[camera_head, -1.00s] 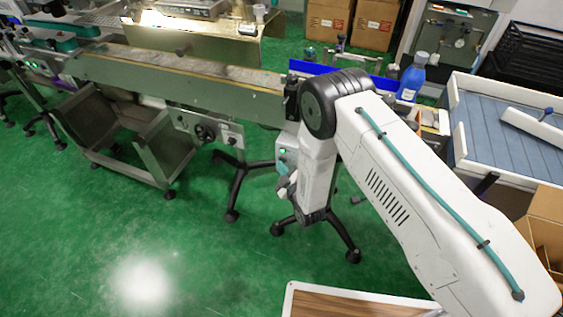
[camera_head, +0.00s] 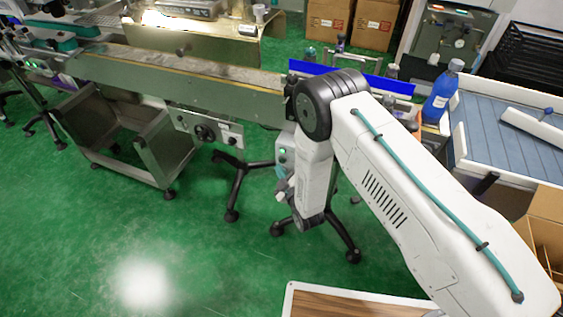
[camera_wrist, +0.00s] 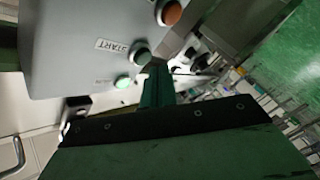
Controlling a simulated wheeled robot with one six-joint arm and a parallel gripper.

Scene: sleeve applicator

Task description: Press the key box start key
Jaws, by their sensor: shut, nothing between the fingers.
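The key box (camera_wrist: 75,50) is a pale grey box that fills the upper left of the wrist view, with a START label (camera_wrist: 112,46). The start key (camera_wrist: 138,52) is a round dark-green button beside that label. My gripper (camera_wrist: 158,68) is shut and empty, its teal fingertips right by the start key's lower edge; I cannot tell whether they touch it. In the head view the key box (camera_head: 284,155) shows partly behind my arm, with my gripper (camera_head: 281,194) low in front of it.
An orange-red button (camera_wrist: 169,12) and a lit green lamp (camera_wrist: 122,83) are on the same panel. The conveyor (camera_head: 180,85) runs above the key box. Black stand legs (camera_head: 345,240) are below; the green floor at left is open.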

